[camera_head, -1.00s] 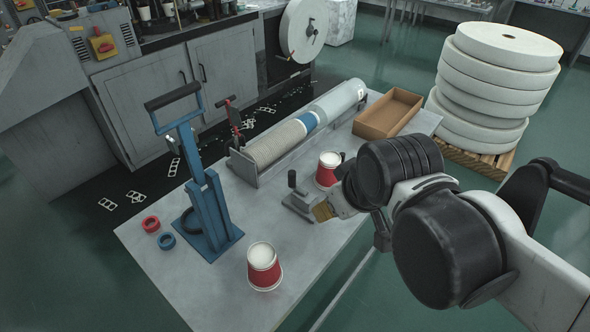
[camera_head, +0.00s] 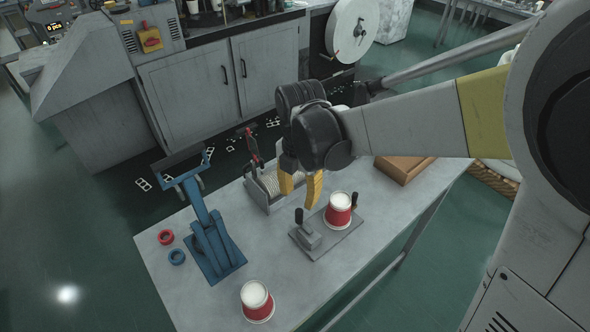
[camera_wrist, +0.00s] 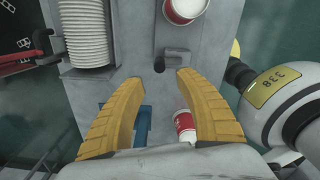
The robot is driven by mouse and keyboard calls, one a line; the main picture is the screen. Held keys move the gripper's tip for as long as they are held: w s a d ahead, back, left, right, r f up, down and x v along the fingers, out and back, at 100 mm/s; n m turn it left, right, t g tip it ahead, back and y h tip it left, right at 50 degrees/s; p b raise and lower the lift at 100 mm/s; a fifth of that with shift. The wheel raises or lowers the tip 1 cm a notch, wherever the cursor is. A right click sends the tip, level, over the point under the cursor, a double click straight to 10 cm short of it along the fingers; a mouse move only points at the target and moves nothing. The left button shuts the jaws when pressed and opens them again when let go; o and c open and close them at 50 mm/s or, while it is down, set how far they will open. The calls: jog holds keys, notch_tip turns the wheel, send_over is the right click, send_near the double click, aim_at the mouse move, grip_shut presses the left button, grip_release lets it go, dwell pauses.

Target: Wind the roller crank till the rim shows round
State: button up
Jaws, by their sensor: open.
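The rim roller (camera_head: 328,240) is a grey base plate with a small block. A red cup (camera_head: 339,210) with white rims stands upright on it; its rim's state is too small to tell. A black upright handle (camera_head: 299,216) stands at the block, and another (camera_head: 354,199) beside the cup; I cannot tell surely which is the crank. My gripper (camera_head: 299,197) is open, its yellow fingers apart above the left handle. In the wrist view, the dark handle (camera_wrist: 175,58) lies just ahead of my fingertips (camera_wrist: 160,78), apparently untouched. The cup (camera_wrist: 183,9) shows beyond.
A second red cup (camera_head: 257,302) stands at the table's front. A blue lever press (camera_head: 212,240) stands left, with a red ring (camera_head: 165,237) and a blue ring (camera_head: 176,257).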

aim_at(299, 209)
notch_tip(299, 209, down, 7)
jog(key=shift+w+f+b, duration=0.1)
jog(key=shift+f+b, duration=0.05)
jog(key=shift+b, duration=0.55)
grip_shut()
